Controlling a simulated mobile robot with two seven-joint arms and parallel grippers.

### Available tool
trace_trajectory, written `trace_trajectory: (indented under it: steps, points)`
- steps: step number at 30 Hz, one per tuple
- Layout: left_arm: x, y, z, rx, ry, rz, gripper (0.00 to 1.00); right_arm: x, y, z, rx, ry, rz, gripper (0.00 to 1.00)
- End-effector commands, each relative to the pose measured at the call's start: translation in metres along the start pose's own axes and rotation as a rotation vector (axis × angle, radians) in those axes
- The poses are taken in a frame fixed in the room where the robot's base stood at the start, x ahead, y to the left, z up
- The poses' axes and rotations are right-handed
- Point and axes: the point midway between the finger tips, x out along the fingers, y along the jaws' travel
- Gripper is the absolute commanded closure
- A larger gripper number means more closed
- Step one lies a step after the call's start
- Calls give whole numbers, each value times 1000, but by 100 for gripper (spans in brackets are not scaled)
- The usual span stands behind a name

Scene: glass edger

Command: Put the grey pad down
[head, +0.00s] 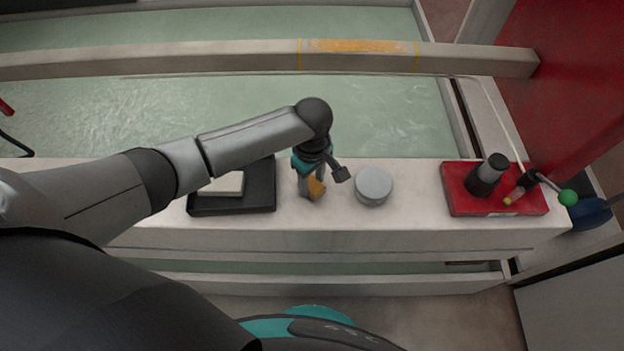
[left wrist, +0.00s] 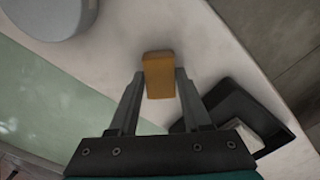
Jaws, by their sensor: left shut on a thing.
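My left gripper (head: 314,182) is shut on an orange-brown block (head: 317,189), over the pale ledge between a black tray and a round grey tin. In the left wrist view the block (left wrist: 158,76) sits between the two fingertips (left wrist: 160,88). Its visible faces are orange-brown, and I cannot see a grey one. I cannot tell whether it touches the ledge. A flat cream-white block (head: 226,184) lies in the black tray (head: 262,198), partly hidden by my arm. No pad that is clearly grey shows. My right gripper is not in view.
The round grey tin (head: 373,186) stands close to the right of my gripper. A red tray (head: 460,205) with a black cylinder (head: 487,175) and a small tool is further right. The ledge (head: 415,215) is clear between tin and red tray. Greenish glass lies behind.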

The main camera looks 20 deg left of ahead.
Motion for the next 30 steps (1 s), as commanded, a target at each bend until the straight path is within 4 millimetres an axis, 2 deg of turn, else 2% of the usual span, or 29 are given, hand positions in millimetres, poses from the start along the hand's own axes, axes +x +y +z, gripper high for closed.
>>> trace_trajectory:
  steps: [3,4,11,19,22,26,30]
  points:
    - [4,0,0,-1,-1,-1,100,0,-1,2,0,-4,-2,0]
    - [3,0,0,-1,-1,-1,48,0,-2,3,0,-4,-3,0]
    - [3,0,0,-1,0,-1,22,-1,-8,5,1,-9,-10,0]
    - [2,0,0,0,0,0,22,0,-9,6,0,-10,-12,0]
    - [-4,0,0,1,0,1,22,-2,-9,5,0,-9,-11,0]
    - [-27,0,0,1,-1,2,22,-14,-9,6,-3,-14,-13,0]
    - [-60,0,0,0,-1,3,22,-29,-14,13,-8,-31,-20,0]
